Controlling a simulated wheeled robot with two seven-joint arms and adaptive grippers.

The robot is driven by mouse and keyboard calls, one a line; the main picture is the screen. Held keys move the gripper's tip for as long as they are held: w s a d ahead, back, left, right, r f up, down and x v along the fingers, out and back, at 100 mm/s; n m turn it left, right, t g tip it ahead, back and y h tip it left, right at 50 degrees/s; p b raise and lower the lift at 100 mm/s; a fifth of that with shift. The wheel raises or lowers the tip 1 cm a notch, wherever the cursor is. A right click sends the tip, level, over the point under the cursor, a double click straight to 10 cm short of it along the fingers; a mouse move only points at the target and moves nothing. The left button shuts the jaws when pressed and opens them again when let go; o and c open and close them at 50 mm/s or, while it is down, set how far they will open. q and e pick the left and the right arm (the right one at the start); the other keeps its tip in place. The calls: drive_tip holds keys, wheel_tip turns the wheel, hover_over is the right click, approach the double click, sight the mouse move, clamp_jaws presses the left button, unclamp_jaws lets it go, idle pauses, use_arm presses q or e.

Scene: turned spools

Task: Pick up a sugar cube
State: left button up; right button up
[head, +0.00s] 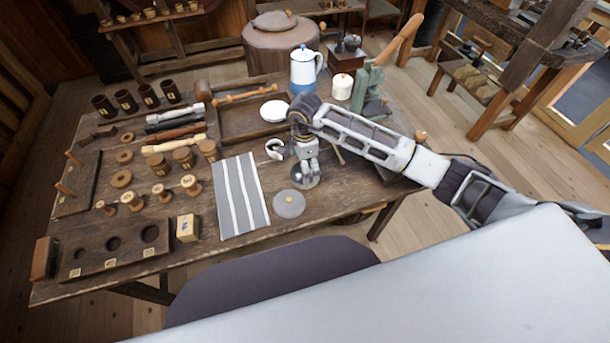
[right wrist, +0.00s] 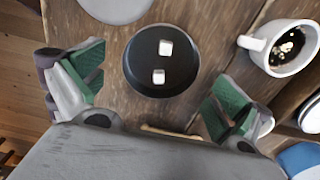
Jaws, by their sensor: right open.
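Two white sugar cubes, one (right wrist: 166,48) above the other (right wrist: 158,77) in the right wrist view, lie apart in a dark round bowl (right wrist: 135,66). My right gripper (right wrist: 157,70) is open and empty, its green-padded fingers on either side of the bowl and cubes. In the head view my right gripper (head: 308,170) points down over the bowl (head: 314,182), hiding most of it; the cubes cannot be made out there. My left gripper is not in view.
A white cup of dark drink with pale bits (right wrist: 287,48) stands close right of the gripper in the wrist view. A blue-and-white pot (head: 304,72) stands behind.

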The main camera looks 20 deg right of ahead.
sight(296, 168)
wheel_tip(296, 168, down, 3)
drive_tip(key=shift+d+r, duration=0.1)
drive_tip(key=shift+w+f, duration=0.1)
drive_tip(key=shift+f, duration=0.25)
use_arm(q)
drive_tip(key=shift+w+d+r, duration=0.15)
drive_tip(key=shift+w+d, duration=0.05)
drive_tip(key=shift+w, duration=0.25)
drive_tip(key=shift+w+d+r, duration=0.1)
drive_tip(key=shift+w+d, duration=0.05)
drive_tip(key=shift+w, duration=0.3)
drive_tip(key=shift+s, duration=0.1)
